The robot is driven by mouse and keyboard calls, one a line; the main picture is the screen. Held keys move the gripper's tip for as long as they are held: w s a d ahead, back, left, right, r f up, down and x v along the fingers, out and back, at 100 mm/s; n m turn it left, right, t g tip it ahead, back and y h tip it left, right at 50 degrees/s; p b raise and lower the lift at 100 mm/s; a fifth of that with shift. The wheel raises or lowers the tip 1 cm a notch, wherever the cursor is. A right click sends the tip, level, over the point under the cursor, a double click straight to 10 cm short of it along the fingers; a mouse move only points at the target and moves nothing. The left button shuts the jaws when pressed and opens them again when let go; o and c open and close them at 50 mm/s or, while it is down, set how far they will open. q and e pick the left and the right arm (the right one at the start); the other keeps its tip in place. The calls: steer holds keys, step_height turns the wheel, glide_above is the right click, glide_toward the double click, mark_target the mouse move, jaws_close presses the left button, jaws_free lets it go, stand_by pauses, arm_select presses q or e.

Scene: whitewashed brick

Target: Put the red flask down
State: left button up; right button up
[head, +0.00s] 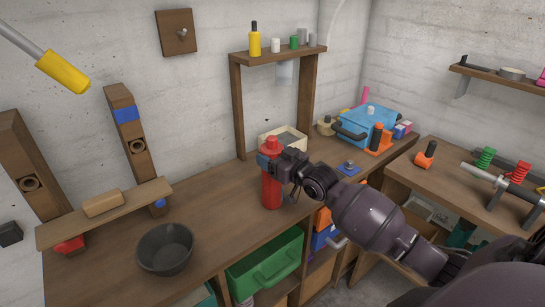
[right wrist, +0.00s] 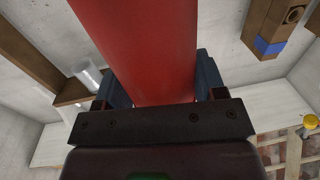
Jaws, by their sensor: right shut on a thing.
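The red flask (head: 271,190) is upright over the wooden workbench (head: 215,195), near its front edge. My right gripper (head: 272,163) is shut on it around its upper body, below the red cap. I cannot tell whether the flask's base touches the bench top or hangs just above it. In the right wrist view the red flask (right wrist: 140,45) fills the space between the fingers of my right gripper (right wrist: 160,88). My left gripper is not in view.
A pale bin (head: 284,138) stands close behind the flask. A dark bowl (head: 166,248) and a raised plank (head: 135,207) are at the left. A blue case (head: 368,125) is at the back right. The bench between bowl and flask is clear.

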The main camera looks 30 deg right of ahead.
stand_by(0.3)
steer(key=o, duration=1.6)
steer(key=shift+f, duration=0.1)
steer(key=shift+o, duration=0.2)
steer(key=shift+s, duration=0.1)
steer(key=s+d, duration=0.2)
steer(key=s, duration=1)
steer(key=s+a+f+g+h, duration=0.1)
steer(key=s+a+f, duration=0.3)
steer(key=f, duration=0.4)
steer(key=s+a+f+g+h, duration=0.1)
steer(key=s+a+f+g, duration=0.2)
steer(key=s+f, duration=0.4)
steer(key=s+a+f+m+g+h, duration=0.1)
steer(key=s+a+f+g, duration=0.1)
steer(key=s+a+f, duration=0.3)
step_height(320, 180, down, 4)
steer(key=shift+s+a+f+h, duration=0.25)
steer(key=shift+s+h, duration=0.05)
steer(key=shift+s, duration=0.35)
